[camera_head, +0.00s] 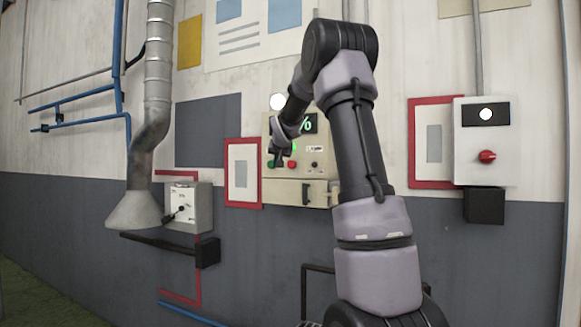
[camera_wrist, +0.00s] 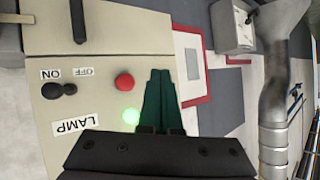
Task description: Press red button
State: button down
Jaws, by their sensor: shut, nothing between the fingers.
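The red button (camera_wrist: 125,81) is a round cap on the beige control panel (camera_wrist: 95,25), beside a lit green button or lamp (camera_wrist: 130,116). In the head view the red button (camera_head: 292,164) shows small on the panel (camera_head: 324,140), just right of my gripper (camera_head: 276,160). My gripper (camera_wrist: 160,75) is shut and empty, its dark green fingers side by side. In the wrist view the fingertips lie to the right of the red button, with a gap in the picture. Whether they touch the panel I cannot tell.
A black switch (camera_wrist: 58,90) with ON, OFF and LAMP labels sits on the panel. A black handle (camera_head: 306,193) projects below. A grey lever box (camera_head: 190,205) and metal duct (camera_head: 158,60) stand left; a white box with a red knob (camera_head: 487,156) hangs right.

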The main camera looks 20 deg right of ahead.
aim_at(288, 162)
jog(key=shift+w, duration=0.2)
jog(key=shift+d, duration=0.15)
jog(key=shift+w+d, duration=0.9)
jog(key=shift+d, duration=0.25)
jog(key=shift+w+d, duration=0.9)
jog(key=shift+d, duration=0.2)
jog(key=shift+w+d, duration=0.9)
jog(key=shift+d, duration=0.25)
jog(key=shift+w+d, duration=0.25)
jog(key=shift+d, duration=0.05)
jog(key=shift+w+d, duration=0.25)
jog(key=shift+d, duration=0.1)
jog(key=shift+s+a, duration=0.1)
jog(key=shift+a, duration=0.05)
dwell(0.5)
jog(key=shift+s+a, duration=0.4)
jog(key=shift+a, duration=0.1)
